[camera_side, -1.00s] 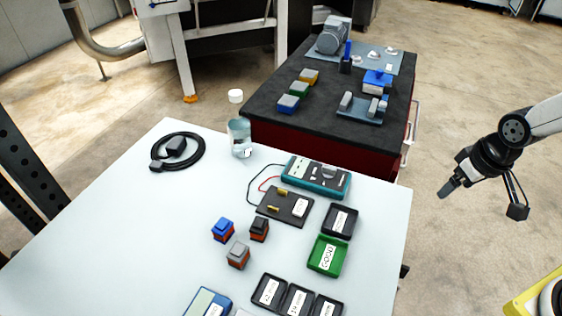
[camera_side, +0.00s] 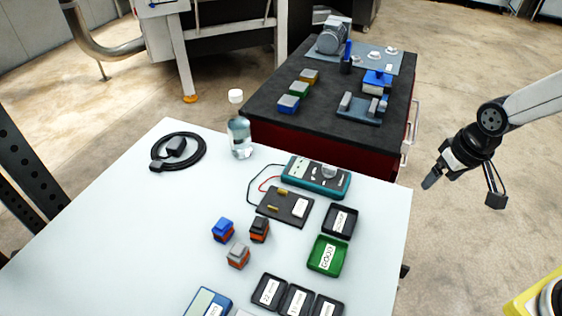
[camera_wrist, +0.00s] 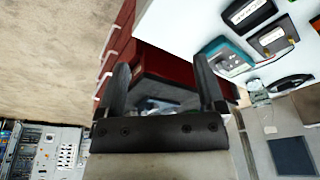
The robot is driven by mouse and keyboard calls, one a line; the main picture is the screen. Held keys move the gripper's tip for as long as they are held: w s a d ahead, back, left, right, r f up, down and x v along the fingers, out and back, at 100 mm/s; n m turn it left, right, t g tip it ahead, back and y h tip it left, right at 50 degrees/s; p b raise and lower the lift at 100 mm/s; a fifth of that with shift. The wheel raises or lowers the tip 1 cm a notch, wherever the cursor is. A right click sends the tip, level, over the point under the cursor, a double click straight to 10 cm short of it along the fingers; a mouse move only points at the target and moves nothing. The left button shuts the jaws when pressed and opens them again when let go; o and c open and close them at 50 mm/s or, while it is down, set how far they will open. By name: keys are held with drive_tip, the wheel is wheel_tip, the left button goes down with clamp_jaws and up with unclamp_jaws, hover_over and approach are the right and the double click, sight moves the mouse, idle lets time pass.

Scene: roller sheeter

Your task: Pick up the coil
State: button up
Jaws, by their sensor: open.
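A looped black cable (camera_side: 203,152) with a dark adapter lies at the table's far left. My gripper (camera_side: 430,182) is in the air off the table's right edge, well away from the blocks. In the wrist view my gripper (camera_wrist: 162,65) has its two fingers apart with nothing between them.
The white table (camera_side: 110,220) holds a teal meter (camera_side: 316,177), a dark board (camera_side: 285,206), a black tray (camera_side: 340,221), a green tray (camera_side: 327,256), several black trays in front and a clear bottle (camera_side: 240,140). A red cabinet (camera_side: 300,135) with a black top stands behind.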

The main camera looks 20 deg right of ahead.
drive_tip(key=w+a+m, duration=0.2)
drive_tip(key=w+a, duration=0.5)
drive_tip(key=m+g, duration=0.2)
drive_tip(key=m, duration=0.3)
hover_over(258, 222)
wheel_tip(258, 222, down, 7)
drive_tip(key=shift+s+a+f, duration=0.1)
drive_tip(key=shift+a, duration=0.05)
drive_tip(key=shift+d+f, duration=0.15)
drive_tip(key=shift+f, duration=1.8)
drive_tip(key=shift+d+f, duration=0.1)
drive_tip(key=shift+f, duration=1.8)
clamp_jaws()
